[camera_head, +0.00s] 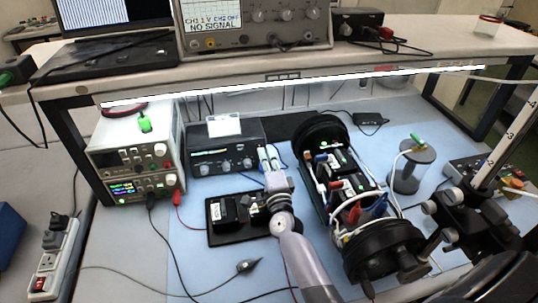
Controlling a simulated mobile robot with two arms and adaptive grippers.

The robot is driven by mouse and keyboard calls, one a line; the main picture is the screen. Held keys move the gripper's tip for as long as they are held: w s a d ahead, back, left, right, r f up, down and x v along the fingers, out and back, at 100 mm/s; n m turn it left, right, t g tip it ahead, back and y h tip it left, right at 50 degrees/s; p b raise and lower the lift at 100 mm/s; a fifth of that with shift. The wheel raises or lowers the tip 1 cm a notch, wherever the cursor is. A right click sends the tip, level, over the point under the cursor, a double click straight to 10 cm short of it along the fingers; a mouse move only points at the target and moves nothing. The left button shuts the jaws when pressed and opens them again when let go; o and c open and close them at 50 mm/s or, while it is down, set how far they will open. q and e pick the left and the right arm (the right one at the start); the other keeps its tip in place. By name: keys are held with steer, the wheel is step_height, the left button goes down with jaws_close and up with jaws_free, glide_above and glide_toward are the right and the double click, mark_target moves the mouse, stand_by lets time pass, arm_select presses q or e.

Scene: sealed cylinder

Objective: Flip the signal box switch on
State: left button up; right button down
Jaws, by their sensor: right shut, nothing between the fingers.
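The likely signal box is a black box (206,154) with knobs on its front and a white label on top. It stands on the blue mat, left of the picture's middle. Its switch is too small to make out. My right gripper (269,155) is shut and empty at the box's right front edge, on a grey arm from the bottom. I cannot tell whether its fingertips touch the box. My left gripper is not in view.
A power supply (115,135) stands left of the box. Black holders (222,210) sit in front. An opened cylinder with wires (350,190) lies to the right. A lit shelf (300,82) with an oscilloscope (255,25) hangs over the back. Cables cross the front.

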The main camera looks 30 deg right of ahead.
arm_select(q)
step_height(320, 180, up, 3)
steer(key=p, duration=0.2)
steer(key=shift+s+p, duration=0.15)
steer(key=shift+p, duration=0.2)
arm_select(e)
steer(key=s+a+r, duration=0.1)
steer(key=s+a, duration=0.1)
steer(key=s, duration=0.6)
steer(key=shift+s+a+r, duration=0.15)
steer(key=shift+s+a, duration=0.05)
steer(key=shift+s, duration=0.2)
